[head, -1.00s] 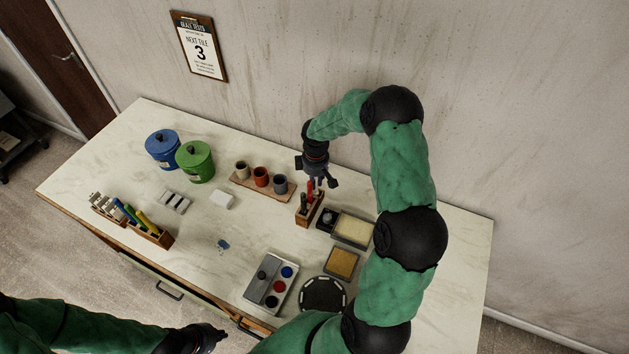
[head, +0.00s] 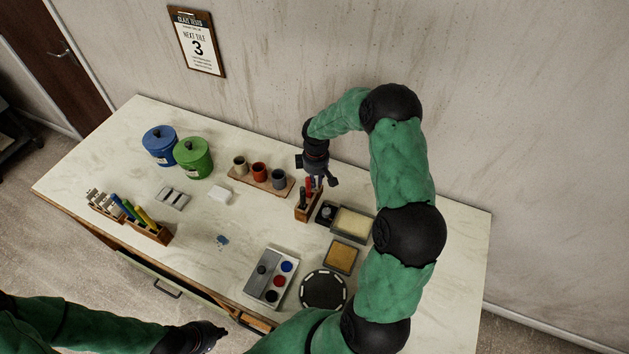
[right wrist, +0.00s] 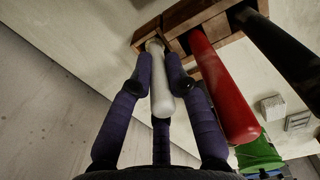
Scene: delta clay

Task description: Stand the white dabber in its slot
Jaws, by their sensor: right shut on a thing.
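The white dabber (right wrist: 160,88) is between the fingers of my right gripper (right wrist: 159,75) in the right wrist view, and the gripper is shut on it. Its far end meets the left compartment of the wooden holder (right wrist: 187,17); I cannot tell how deep it sits. A red dabber (right wrist: 222,85) and a black dabber (right wrist: 280,50) stand in the compartments beside it.
An ink pad with a dark pot (head: 326,213) and a cream pad (head: 352,224) lie right of the holder. A board with several cups (head: 262,182) is to its left. A paint tray (head: 270,280) and a round black plate (head: 323,291) lie in front. The table's middle is mostly clear.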

